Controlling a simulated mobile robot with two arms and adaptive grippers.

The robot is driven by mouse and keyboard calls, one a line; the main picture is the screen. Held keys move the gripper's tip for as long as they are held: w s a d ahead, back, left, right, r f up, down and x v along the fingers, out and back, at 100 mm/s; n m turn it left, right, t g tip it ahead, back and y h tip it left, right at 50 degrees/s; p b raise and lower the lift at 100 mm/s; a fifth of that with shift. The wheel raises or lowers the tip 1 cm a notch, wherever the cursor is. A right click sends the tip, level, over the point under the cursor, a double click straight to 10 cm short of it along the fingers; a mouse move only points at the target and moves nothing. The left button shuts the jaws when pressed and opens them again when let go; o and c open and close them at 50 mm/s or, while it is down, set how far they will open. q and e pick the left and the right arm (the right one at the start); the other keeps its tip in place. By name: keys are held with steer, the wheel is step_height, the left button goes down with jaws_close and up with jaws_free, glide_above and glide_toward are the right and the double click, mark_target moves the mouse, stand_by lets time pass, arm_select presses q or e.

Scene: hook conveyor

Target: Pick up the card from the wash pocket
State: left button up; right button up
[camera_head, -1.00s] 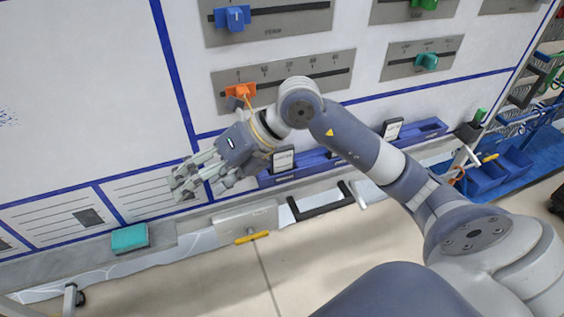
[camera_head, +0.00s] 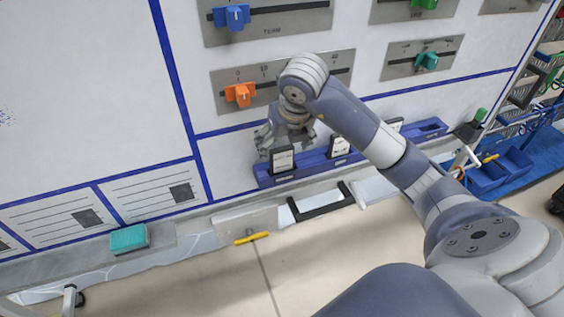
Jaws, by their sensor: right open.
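A blue pocket rail (camera_head: 264,180) runs along the lower edge of the white wall board. A black-framed card with a white face (camera_head: 282,160) stands upright in its left end. A second card (camera_head: 339,146) stands further right, partly behind my right arm. A third card (camera_head: 396,125) shows only in part beyond the arm. I cannot read which pocket is the wash one. My right gripper (camera_head: 284,146) is open, just above and behind the top of the leftmost card. I cannot tell whether its fingers touch the card. My left gripper is not in view.
An orange slider knob (camera_head: 240,94) sits on a grey scale plate above the gripper. Blue (camera_head: 232,17) and green (camera_head: 427,61) knobs are higher up. A teal block (camera_head: 129,238) lies on the ledge at left. Blue bins (camera_head: 487,178) stand at right.

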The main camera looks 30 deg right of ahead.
mark_target(283, 150)
steer(key=p+x, duration=0.1)
steer(key=x, duration=0.4)
steer(key=shift+s+d, duration=0.15)
steer(key=c, duration=1.1)
